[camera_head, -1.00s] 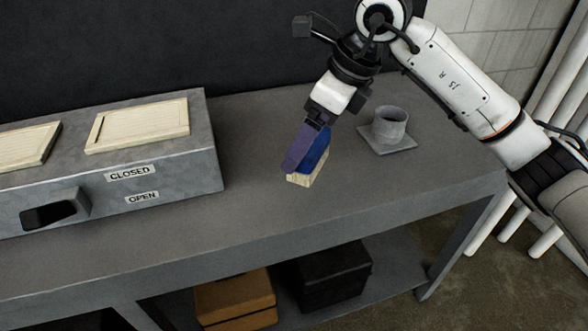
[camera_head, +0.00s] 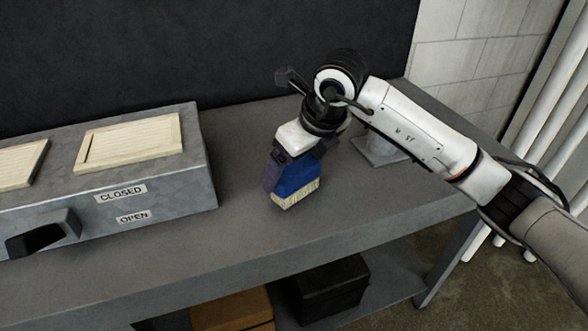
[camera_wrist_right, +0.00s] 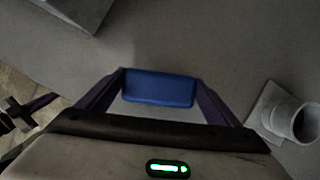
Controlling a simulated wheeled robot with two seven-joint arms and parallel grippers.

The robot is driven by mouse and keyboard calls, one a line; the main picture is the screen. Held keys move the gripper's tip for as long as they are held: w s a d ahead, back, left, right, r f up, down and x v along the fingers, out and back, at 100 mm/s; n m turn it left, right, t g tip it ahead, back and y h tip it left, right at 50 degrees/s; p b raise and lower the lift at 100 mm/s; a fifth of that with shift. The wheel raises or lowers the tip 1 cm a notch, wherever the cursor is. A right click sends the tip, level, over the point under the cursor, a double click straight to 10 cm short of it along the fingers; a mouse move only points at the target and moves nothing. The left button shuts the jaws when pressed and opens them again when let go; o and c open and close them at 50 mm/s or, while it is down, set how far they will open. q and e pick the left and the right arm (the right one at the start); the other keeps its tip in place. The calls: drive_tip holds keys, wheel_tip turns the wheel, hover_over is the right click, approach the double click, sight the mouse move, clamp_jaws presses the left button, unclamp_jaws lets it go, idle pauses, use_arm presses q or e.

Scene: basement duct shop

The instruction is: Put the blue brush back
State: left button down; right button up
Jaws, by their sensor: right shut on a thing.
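The blue brush (camera_head: 297,181) has a blue body and pale bristles pointing down. My right gripper (camera_head: 286,170) is shut on it, with a purple finger along its left side. The brush is over the grey bench (camera_head: 240,240), right of the duct box; whether its bristles touch the bench I cannot tell. In the right wrist view the blue body (camera_wrist_right: 158,88) sits between both fingers of my right gripper (camera_wrist_right: 160,90). The grey cup (camera_wrist_right: 302,122) and its square plate show there at the right. In the head view my arm hides the cup, but its plate (camera_head: 376,152) shows. My left gripper is not in view.
The grey metal duct box (camera_head: 170,200), with cream louvred panels (camera_head: 130,142) and OPEN and CLOSED labels, stands at the left. A dark wall is behind the bench. A black box (camera_head: 333,287) and an orange-brown box (camera_head: 233,311) are on the lower shelf. The bench front is clear.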

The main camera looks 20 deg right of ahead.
drive_tip(key=shift+f, duration=0.45)
drive_tip(key=o, duration=1)
drive_tip(key=shift+f, duration=0.15)
drive_tip(key=v, duration=1.2)
drive_tip(key=shift+b, duration=0.3)
drive_tip(key=shift+d, duration=0.1)
